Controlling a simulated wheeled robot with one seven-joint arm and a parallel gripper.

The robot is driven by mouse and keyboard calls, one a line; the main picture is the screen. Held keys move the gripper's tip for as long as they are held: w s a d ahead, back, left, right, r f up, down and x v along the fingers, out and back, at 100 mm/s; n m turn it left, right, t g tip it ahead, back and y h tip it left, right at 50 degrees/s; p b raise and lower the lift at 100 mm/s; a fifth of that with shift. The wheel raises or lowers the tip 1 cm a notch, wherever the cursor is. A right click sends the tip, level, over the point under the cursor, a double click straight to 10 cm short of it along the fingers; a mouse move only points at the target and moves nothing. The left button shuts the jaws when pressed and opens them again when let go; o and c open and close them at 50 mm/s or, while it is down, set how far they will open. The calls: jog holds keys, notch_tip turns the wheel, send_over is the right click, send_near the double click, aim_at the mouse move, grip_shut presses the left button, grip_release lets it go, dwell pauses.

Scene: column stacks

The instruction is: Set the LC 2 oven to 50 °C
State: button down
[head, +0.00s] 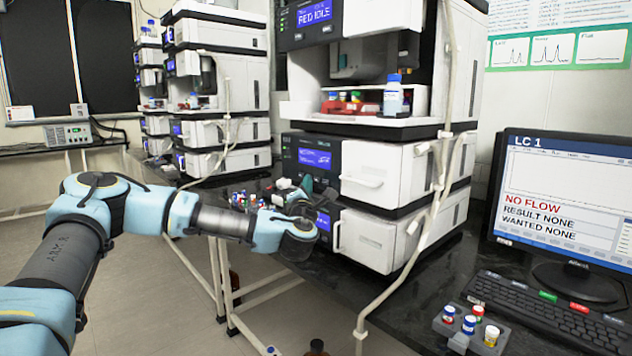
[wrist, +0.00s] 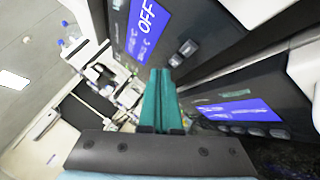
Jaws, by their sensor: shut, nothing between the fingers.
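My gripper (head: 306,190) is shut and empty, with its teal fingers together; they also show in the wrist view (wrist: 160,85). It is in front of the lower modules of the near instrument stack (head: 375,175). In the wrist view a tilted blue display reading OFF (wrist: 145,25) is beyond the fingertips, with dark buttons (wrist: 183,53) close to the tips. Whether the tips touch the buttons cannot be told. A second blue display (wrist: 236,110) with a row of buttons is at the right, its text unreadable. I see no LC 2 label or temperature reading.
A monitor (head: 560,190) labelled LC 1 stands at the right, with a keyboard (head: 545,310) and a vial rack (head: 470,328) before it. Pale tubing (head: 438,180) runs down the near stack's front. More stacks (head: 215,95) stand at the back left. The floor at left is clear.

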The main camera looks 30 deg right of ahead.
dwell(0.5)
jog(key=shift+w+d+b, duration=0.1)
jog(key=shift+d+b, duration=0.2)
jog(key=shift+d, duration=0.1)
jog(key=shift+w+d, duration=0.1)
jog(key=shift+d, duration=0.3)
dwell(0.5)
dwell(0.4)
jog(key=shift+s+a, duration=0.2)
jog(key=shift+a, duration=0.6)
jog(key=shift+b, duration=0.4)
jog(key=shift+d, duration=0.15)
jog(key=shift+w+d, duration=0.1)
jog(key=shift+d, duration=0.15)
